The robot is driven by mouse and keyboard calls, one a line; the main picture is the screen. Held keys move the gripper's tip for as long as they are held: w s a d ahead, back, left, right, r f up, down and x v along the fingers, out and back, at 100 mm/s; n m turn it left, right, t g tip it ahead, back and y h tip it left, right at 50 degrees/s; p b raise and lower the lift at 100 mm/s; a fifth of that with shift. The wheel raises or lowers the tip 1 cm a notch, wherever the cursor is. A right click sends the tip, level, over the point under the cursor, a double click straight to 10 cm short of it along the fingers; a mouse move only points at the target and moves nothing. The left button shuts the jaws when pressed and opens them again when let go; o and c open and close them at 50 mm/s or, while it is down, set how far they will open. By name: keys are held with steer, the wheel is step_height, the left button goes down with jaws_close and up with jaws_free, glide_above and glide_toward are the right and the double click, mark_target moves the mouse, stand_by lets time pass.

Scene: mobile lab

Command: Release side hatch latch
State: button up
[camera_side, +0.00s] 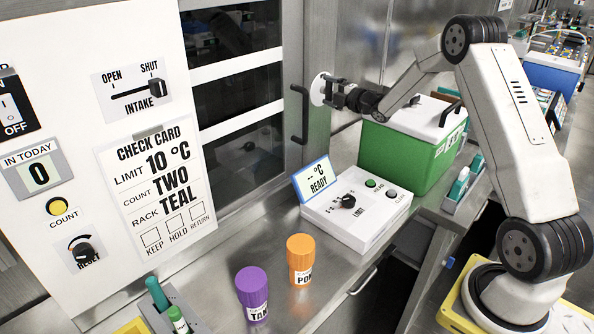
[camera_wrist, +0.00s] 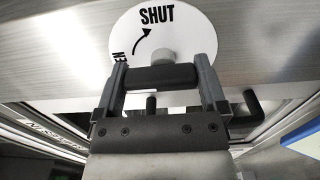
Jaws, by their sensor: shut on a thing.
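The side hatch latch is a dark handle bar (camera_wrist: 158,77) on a grey hub (camera_wrist: 163,57), in front of a round white plate (camera_wrist: 122,35) on a metal panel. In the wrist view the plate reads SHUT with a curved arrow, and its other word is partly hidden. My gripper (camera_wrist: 163,80) is shut on the latch handle, one finger at each end of the bar. In the side view my gripper (camera_side: 329,91) reaches the white plate (camera_side: 317,88) from the right and hides most of the handle.
A black pull handle (camera_side: 300,114) stands left of the latch. A green cooler box (camera_side: 408,150) with a white lid is below my forearm. A white control box (camera_side: 355,214), an orange-capped jar (camera_side: 300,258) and a purple-capped jar (camera_side: 252,290) stand on the steel bench.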

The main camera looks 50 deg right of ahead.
stand_by(0.3)
steer(key=o, duration=0.9)
steer(key=shift+s, duration=0.1)
steer(key=shift+s, duration=3.85)
